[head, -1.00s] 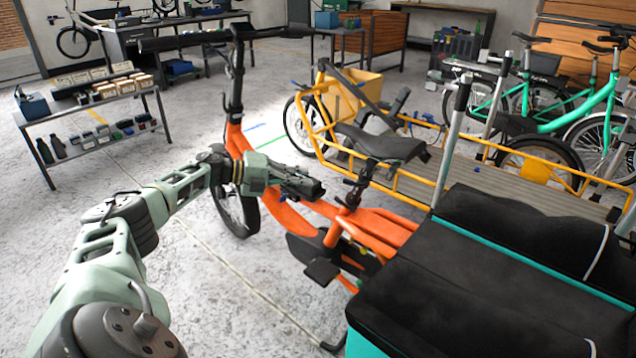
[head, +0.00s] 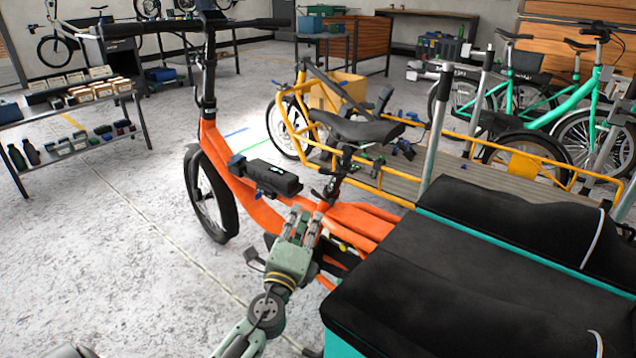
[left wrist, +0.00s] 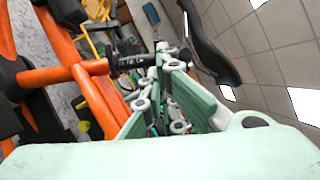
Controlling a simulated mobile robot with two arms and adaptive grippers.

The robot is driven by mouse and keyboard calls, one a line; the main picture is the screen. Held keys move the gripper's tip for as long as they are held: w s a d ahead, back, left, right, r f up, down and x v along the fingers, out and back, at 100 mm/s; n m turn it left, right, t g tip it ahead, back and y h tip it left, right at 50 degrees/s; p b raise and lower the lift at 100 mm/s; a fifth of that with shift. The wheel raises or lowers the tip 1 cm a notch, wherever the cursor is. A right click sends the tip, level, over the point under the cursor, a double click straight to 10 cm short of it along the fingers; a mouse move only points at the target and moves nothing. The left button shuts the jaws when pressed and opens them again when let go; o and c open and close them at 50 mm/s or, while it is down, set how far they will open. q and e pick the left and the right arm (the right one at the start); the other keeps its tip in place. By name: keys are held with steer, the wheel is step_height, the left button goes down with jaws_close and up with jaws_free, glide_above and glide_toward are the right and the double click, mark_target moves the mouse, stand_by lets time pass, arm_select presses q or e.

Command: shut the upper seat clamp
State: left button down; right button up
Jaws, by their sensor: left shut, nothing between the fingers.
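The orange cargo bike (head: 262,212) stands in the middle of the head view. Its black saddle (head: 352,128) sits on a seat post, with dark clamp parts, likely the upper seat clamp (head: 342,158), just under the saddle. More dark clamp parts with a small lever (head: 322,196) sit lower, near the frame. My left gripper (head: 306,217) is shut and empty, beside the post's foot and below the saddle. In the left wrist view its fingers (left wrist: 165,88) point at a black bar-like part (left wrist: 130,63) on the post; contact cannot be told. My right gripper is not in view.
A black box-like part (head: 272,178) lies on the bike's frame. A black and teal cargo box (head: 470,290) fills the lower right. A yellow cargo bike (head: 400,185) stands behind. A shelf rack (head: 75,125) is at left, with open floor between.

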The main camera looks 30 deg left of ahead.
arm_select(q)
glide_toward(324, 171)
steer(key=w, duration=0.1)
steer(key=x, duration=0.5)
steer(key=shift+a+r, duration=0.1)
steer(key=shift+a, duration=0.15)
steer(key=shift+w+a+r, duration=0.1)
steer(key=shift+w, duration=0.3)
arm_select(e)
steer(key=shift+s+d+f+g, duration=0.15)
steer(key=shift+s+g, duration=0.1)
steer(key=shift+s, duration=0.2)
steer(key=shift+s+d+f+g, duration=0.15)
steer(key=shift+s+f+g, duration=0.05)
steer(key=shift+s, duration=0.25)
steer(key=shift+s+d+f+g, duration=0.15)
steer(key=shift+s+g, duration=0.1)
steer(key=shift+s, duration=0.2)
arm_select(q)
steer(key=shift+a, duration=0.1)
